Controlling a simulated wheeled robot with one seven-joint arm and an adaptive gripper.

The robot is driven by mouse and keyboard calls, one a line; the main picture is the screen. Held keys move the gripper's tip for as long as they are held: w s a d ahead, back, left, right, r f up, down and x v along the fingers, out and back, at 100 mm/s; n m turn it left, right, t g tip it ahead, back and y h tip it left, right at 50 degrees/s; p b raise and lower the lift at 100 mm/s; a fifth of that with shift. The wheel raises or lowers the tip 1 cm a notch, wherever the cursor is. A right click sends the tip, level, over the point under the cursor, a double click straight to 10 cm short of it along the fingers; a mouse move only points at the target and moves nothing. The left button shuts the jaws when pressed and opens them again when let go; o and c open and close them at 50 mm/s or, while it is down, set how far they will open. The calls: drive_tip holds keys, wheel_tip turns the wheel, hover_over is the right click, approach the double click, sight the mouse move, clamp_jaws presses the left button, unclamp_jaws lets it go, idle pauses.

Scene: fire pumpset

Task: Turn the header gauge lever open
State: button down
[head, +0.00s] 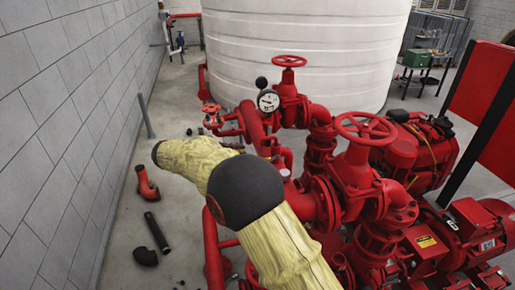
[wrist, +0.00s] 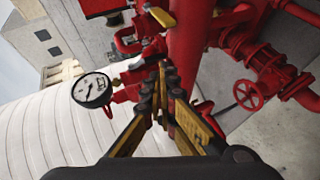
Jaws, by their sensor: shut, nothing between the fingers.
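The white-faced header gauge (wrist: 92,90) shows at the left in the wrist view, next to red pipe fittings. It also shows in the head view (head: 268,101), above the red pipework. My gripper (wrist: 165,70) is shut and empty, with its tips to the right of the gauge and in front of the red pipe. Whether the tips touch anything I cannot tell. A small yellow lever (wrist: 160,17) shows above the tips in the wrist view; I cannot tell if it is the gauge's lever. My gripper is hidden in the head view.
A thick red pipe (wrist: 187,45) runs close beside the fingertips. Red handwheels stand on the pumpset, one at the back (head: 289,61) and one nearer (head: 365,127). A white tank (head: 330,40) stands behind. Loose pipe pieces (head: 156,232) lie on the floor by the left wall.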

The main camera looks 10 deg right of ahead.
drive_tip(key=w+d+f+n+t+b, duration=0.2)
drive_tip(key=w+d+f+n+t, duration=0.1)
drive_tip(key=w+d, duration=0.4)
drive_tip(key=shift+w+d+f+n+t, duration=0.35)
drive_tip(key=shift+d+n+t, duration=0.55)
drive_tip(key=shift+d+t, duration=0.4)
drive_tip(key=shift+f+b, duration=0.15)
drive_tip(key=shift+b, duration=0.3)
